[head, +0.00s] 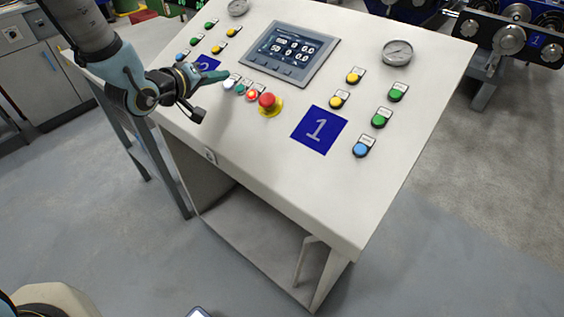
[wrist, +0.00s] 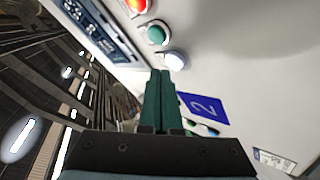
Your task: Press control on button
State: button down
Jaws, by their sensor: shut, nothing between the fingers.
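A short row of buttons sits on the sloping white console near its front edge. It has a white button (head: 229,83), a green button (head: 241,89) and a red lit button (head: 252,94), beside a large red emergency stop (head: 267,102). Their labels are too small to read, so I cannot tell which is control on. My gripper (head: 222,74) is shut and empty beside the white end of the row. In the wrist view its green fingers (wrist: 160,75) point toward the white button (wrist: 174,61), with the green button (wrist: 156,35) beyond. Contact cannot be told.
The console (head: 300,190) carries a display (head: 291,48), gauges, a blue 1 plate (head: 319,129) and side groups of coloured buttons. A blue 2 plate (wrist: 204,108) lies right of my fingers in the wrist view. Grey floor is open at the right.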

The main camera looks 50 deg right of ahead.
jog(key=shift+a+r, duration=0.15)
jog(key=shift+r, duration=0.15)
jog(key=shift+w+a+r+p, duration=0.1)
jog(key=shift+a+r+p, duration=0.35)
jog(key=shift+r+p, duration=0.35)
jog(key=shift+s+a+r+p, duration=0.1)
jog(key=shift+a+r+p, duration=0.3)
jog(key=shift+r+p, duration=0.45)
jog(key=shift+w+a+r+p, duration=0.1)
jog(key=shift+a+r+p, duration=0.4)
jog(key=shift+r, duration=0.55)
